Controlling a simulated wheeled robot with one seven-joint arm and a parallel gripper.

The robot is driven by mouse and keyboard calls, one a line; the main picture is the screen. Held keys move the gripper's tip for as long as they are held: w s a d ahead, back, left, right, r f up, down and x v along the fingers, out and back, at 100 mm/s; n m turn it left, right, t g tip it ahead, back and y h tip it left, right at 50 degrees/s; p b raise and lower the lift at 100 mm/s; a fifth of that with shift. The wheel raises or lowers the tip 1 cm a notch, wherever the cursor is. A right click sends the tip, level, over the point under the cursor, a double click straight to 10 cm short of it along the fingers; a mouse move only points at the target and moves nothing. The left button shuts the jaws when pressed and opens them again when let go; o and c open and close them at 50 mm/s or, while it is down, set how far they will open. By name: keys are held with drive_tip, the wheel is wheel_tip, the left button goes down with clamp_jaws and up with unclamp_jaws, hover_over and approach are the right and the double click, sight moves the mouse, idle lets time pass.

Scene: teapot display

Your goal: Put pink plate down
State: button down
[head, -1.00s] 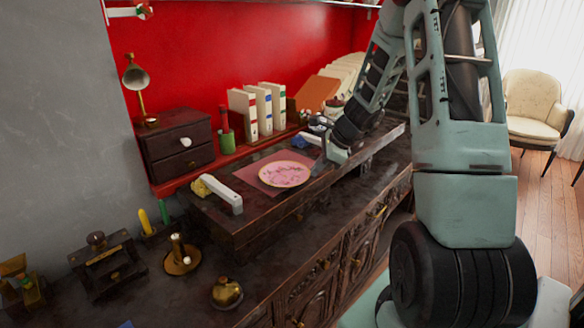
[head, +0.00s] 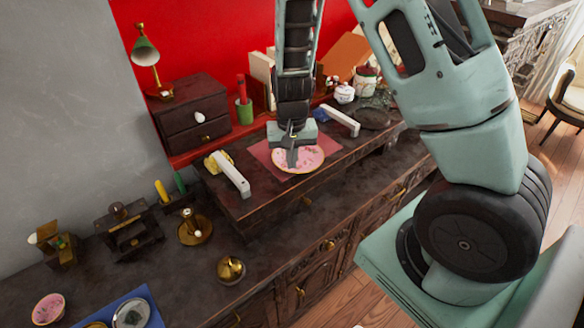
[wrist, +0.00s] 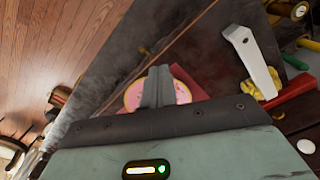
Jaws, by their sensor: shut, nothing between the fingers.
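The pink plate (head: 311,160) lies flat on a reddish-pink mat (head: 262,151) on the raised dark wooden top. My gripper (head: 292,163) points down over the plate and hides its left part in the head view. The fingers are shut with nothing between them. In the wrist view the shut fingers (wrist: 157,88) cover the middle of the plate (wrist: 183,90), with pink showing on both sides. I cannot tell whether the fingertips touch the plate.
White handles (head: 234,177) and (head: 341,120) stand left and right of the mat. A small drawer box (head: 192,120) and a green cup (head: 244,110) stand behind. A brass candle holder (head: 194,229) and a brass pot (head: 231,269) are on the lower top.

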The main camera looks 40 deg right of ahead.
sight(290, 182)
drive_tip(key=f, duration=0.3)
drive_tip(key=w+f+p, duration=0.1)
drive_tip(key=f, duration=0.1)
drive_tip(key=w+d+f+p, duration=0.1)
drive_tip(key=f, duration=0.2)
drive_tip(key=shift+f, duration=0.3)
drive_tip(key=shift+w+d+f+p, duration=0.1)
drive_tip(key=shift+w+d+p, duration=0.2)
drive_tip(key=shift+w+d, duration=0.35)
drive_tip(key=shift+w+a, duration=0.1)
drive_tip(key=shift+a, duration=0.05)
drive_tip(key=w+d, duration=0.1)
drive_tip(key=w, duration=0.1)
drive_tip(key=w+d, duration=0.1)
drive_tip(key=w, duration=0.1)
drive_tip(key=w+d+b, duration=0.1)
drive_tip(key=w, duration=0.1)
drive_tip(key=shift+d, duration=0.2)
drive_tip(key=shift+s, duration=0.1)
